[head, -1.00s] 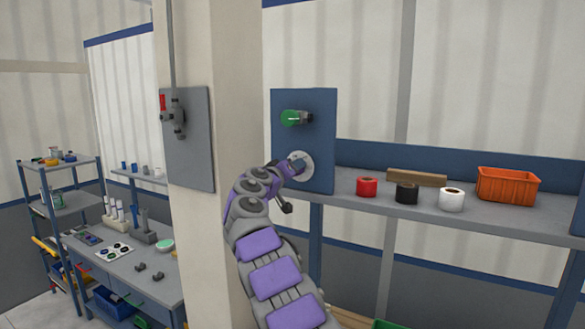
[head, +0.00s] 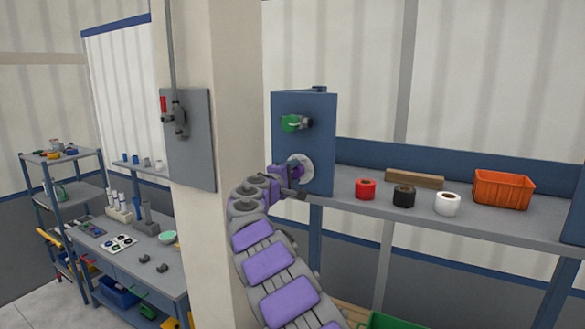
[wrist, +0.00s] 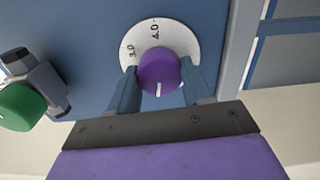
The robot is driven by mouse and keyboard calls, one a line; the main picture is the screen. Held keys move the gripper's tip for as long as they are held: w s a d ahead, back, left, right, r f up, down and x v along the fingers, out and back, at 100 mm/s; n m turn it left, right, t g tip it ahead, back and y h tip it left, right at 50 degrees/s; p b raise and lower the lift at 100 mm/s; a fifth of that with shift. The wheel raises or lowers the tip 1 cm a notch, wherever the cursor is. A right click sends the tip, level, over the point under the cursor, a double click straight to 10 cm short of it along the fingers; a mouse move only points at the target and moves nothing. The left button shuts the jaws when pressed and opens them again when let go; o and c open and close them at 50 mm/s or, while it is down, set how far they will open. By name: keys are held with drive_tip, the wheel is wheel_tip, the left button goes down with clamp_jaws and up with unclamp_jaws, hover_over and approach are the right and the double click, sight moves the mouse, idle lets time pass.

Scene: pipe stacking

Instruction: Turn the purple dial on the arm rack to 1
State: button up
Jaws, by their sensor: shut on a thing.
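The purple dial (wrist: 157,68) sits on a white round scale plate (wrist: 182,32) fixed to a blue panel (wrist: 90,30). Marks reading 3.0 and 4.0 show at the plate's upper left and top. The dial's white pointer line faces the bottom of the wrist picture, and the scale there is hidden. My gripper (wrist: 162,82) is shut on the dial, one blue finger on each side. In the head view my gripper (head: 285,185) reaches the panel from the lower left, and the dial (head: 296,171) shows partly behind it.
A green-handled valve (head: 295,122) sits above the dial on the same panel. To the right, a shelf (head: 480,228) holds tape rolls (head: 404,196), a wood block (head: 415,179) and an orange bin (head: 503,188). A pillar (head: 235,90) stands close left of my arm.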

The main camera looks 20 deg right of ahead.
drive_tip(key=shift+f+n+p, duration=0.15)
drive_tip(key=shift+n+p, duration=0.55)
drive_tip(key=shift+n, duration=0.5)
drive_tip(key=o, duration=1)
drive_tip(key=shift+w+f, duration=0.1)
drive_tip(key=shift+w, duration=0.2)
drive_tip(key=shift+o, duration=0.2)
drive_tip(key=shift+s+d+r, duration=0.15)
drive_tip(key=shift+s+r, duration=0.05)
drive_tip(key=shift+s, duration=0.05)
drive_tip(key=shift+s+a+f, duration=0.1)
drive_tip(key=shift+s+a, duration=0.05)
drive_tip(key=shift+a, duration=0.2)
drive_tip(key=b+v, duration=0.3)
drive_tip(key=v, duration=1.3)
drive_tip(key=shift+s+a, duration=0.15)
drive_tip(key=shift+a, duration=0.15)
